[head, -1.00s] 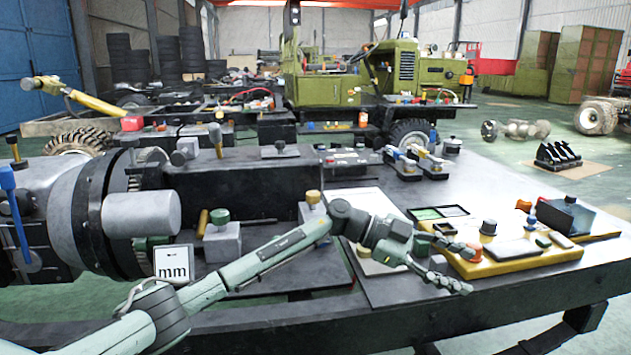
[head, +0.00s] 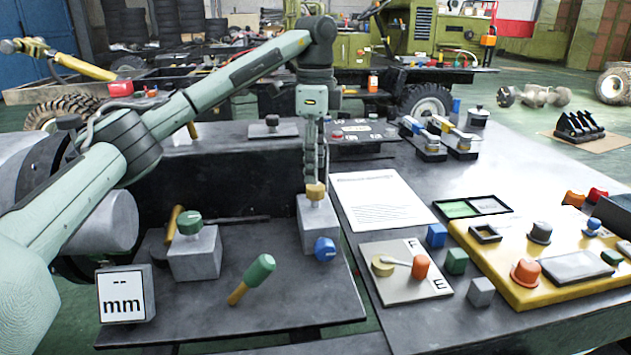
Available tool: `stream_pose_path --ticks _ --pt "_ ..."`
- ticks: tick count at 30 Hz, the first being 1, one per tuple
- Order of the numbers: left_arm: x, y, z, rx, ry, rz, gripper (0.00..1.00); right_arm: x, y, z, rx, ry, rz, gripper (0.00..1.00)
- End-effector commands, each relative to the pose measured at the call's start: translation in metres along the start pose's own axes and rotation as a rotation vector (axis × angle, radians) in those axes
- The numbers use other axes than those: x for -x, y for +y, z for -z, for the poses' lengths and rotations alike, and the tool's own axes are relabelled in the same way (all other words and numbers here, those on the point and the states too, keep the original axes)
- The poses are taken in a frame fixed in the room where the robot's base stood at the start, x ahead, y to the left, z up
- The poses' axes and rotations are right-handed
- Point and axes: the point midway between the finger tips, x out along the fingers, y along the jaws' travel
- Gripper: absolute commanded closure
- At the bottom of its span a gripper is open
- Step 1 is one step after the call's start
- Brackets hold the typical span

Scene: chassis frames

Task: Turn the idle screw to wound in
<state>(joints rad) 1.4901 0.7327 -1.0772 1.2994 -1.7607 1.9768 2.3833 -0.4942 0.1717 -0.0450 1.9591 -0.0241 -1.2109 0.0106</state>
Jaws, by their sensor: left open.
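A grey block (head: 318,228) stands on the dark bench with an orange-yellow knob (head: 316,193) on top and a blue knob (head: 325,249) low on its front. A second grey block (head: 194,254) to its left has a green knob (head: 190,223) on top. No readable label shows which knob is the idle screw. My left gripper (head: 315,180) points straight down with open fingers, its tips at the orange-yellow knob; whether they touch it I cannot tell. My right gripper is out of view.
A display reading "-- mm" (head: 124,295) stands at left. A paper sheet (head: 378,200), an F/E dial plate (head: 405,275) and a yellow panel (head: 500,268) lie to the right.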

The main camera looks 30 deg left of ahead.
Motion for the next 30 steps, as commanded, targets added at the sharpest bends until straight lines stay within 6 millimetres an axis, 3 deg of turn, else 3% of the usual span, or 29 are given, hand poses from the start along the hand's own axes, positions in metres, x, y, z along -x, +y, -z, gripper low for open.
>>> stream_pose_path --ticks 3,9,19,30 --pt "-0.02 0.001 0.0 -0.002 -0.001 -0.002 0.46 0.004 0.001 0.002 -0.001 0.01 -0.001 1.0" --pt "-0.041 0.0 0.0 -0.002 0.001 -0.001 0.46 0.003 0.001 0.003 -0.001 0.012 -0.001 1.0" --pt "-0.045 0.0 0.001 -0.003 0.002 0.0 0.46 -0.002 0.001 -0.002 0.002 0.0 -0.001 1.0" --pt "-0.045 0.0 0.001 -0.003 0.003 0.0 0.92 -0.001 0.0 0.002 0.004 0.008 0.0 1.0"
